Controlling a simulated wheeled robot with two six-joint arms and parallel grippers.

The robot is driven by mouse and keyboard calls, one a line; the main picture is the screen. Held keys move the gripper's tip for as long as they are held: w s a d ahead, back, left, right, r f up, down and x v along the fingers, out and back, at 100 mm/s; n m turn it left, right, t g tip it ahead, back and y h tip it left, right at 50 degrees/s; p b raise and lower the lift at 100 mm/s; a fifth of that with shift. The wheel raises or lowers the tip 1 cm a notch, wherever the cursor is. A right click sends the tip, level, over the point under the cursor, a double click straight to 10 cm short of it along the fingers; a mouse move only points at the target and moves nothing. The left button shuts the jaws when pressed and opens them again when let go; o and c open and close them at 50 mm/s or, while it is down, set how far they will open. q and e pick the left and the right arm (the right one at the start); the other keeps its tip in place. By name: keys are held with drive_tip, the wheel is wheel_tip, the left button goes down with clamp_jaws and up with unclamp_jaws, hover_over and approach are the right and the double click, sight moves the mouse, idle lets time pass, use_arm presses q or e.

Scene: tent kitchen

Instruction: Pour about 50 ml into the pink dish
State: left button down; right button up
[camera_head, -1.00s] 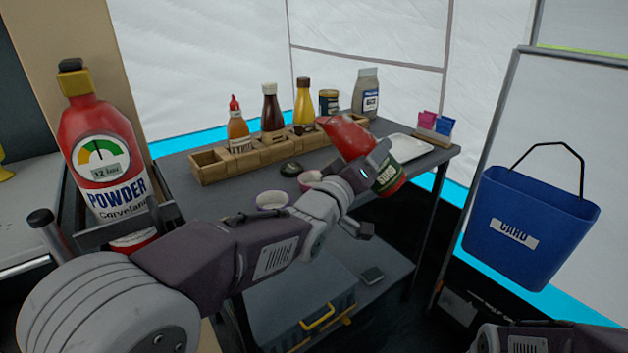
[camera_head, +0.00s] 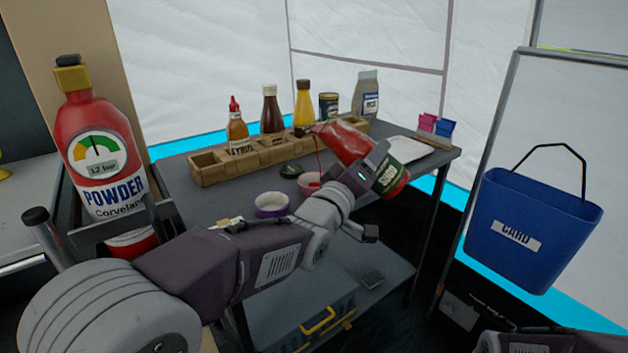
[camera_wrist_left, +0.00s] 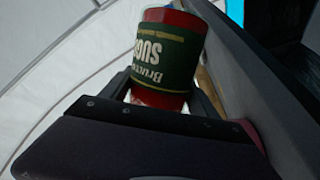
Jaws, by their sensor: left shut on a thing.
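A red sauce bottle with a green label (camera_head: 345,143) is held tilted, its mouth pointing down to the left. A thin red stream (camera_head: 318,152) falls from its mouth toward the pink dish (camera_head: 309,181). My left gripper (camera_head: 372,172) is shut on the bottle, above and to the right of the dish. In the left wrist view the bottle's base and green label (camera_wrist_left: 158,62) show between the fingers. The dish is partly hidden by my arm, so its fill level is unclear. Part of my right arm shows at the lower right; its gripper is out of view.
A purple-rimmed bowl (camera_head: 271,204) stands left of the pink dish, a dark lid (camera_head: 291,171) behind. A wooden rack (camera_head: 209,171) holds several bottles. A white tray (camera_head: 408,148) lies at right. A blue bucket (camera_head: 530,222) hangs further right.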

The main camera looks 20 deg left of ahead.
use_arm(q)
drive_tip(key=shift+a+r, duration=0.1)
drive_tip(key=shift+r, duration=0.05)
drive_tip(key=shift+a, duration=0.15)
drive_tip(key=shift+s+a+n, duration=0.1)
drive_tip(key=shift+s+n, duration=0.05)
drive_tip(key=shift+n, duration=0.25)
drive_tip(key=shift+d+b, duration=0.2)
drive_tip(key=shift+b, duration=0.15)
drive_tip(key=shift+d+f+n, duration=0.25)
drive_tip(key=shift+d+n, duration=0.05)
drive_tip(key=shift+d, duration=0.35)
drive_tip(key=shift+w+d+t, duration=0.1)
drive_tip(key=shift+w+t, duration=0.1)
drive_tip(key=shift+t, duration=0.1)
drive_tip(key=shift+d+f+n+b, duration=0.1)
drive_tip(key=shift+d+n+b, duration=0.1)
drive_tip(key=shift+n+b, duration=0.15)
